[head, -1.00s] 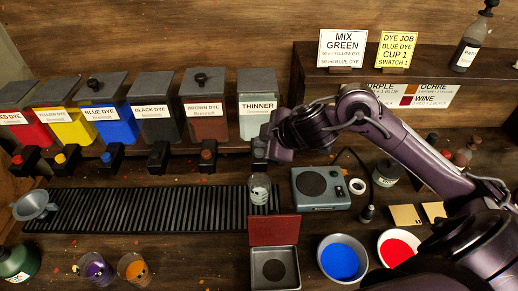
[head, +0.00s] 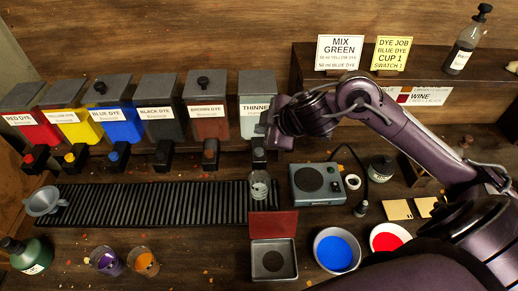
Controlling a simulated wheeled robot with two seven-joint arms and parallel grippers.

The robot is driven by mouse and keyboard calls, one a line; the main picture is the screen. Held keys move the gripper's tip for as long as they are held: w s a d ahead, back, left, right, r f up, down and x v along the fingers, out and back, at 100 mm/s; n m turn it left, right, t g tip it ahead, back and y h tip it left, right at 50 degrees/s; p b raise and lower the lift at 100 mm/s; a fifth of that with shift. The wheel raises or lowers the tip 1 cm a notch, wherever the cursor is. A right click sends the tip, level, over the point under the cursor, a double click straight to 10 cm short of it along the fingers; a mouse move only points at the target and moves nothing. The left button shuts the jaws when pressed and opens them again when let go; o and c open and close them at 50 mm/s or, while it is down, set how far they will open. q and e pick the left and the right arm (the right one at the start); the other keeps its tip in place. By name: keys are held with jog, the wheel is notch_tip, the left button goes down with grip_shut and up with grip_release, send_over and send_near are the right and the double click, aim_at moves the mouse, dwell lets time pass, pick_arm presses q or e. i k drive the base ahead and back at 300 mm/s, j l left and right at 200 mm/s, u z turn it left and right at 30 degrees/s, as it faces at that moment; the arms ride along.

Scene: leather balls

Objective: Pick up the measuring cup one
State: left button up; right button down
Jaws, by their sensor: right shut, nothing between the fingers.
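A clear measuring cup (head: 260,186) with dark markings stands upright on the right end of the black ribbed rack (head: 150,203), below the thinner dispenser (head: 252,113). Its contents are hard to make out. Two more clear cups stand at the lower left, one with purple liquid (head: 106,263) and one with orange liquid (head: 143,263). No number is readable on any cup. My right gripper (head: 266,137) is shut and empty in front of the thinner dispenser, by its tap and above the clear cup, apart from it. Contact with the tap cannot be told. My left gripper is out of view.
Other dye dispensers (head: 120,118) line the back left. A grey scale (head: 319,184) stands right of the clear cup. An open red-lidded tin (head: 272,259), blue bowl (head: 337,250) and red bowl (head: 389,238) lie in front. A grey funnel (head: 43,202) sits at the rack's left end.

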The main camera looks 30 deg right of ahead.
aim_at(259, 181)
jog(key=k, duration=1.5)
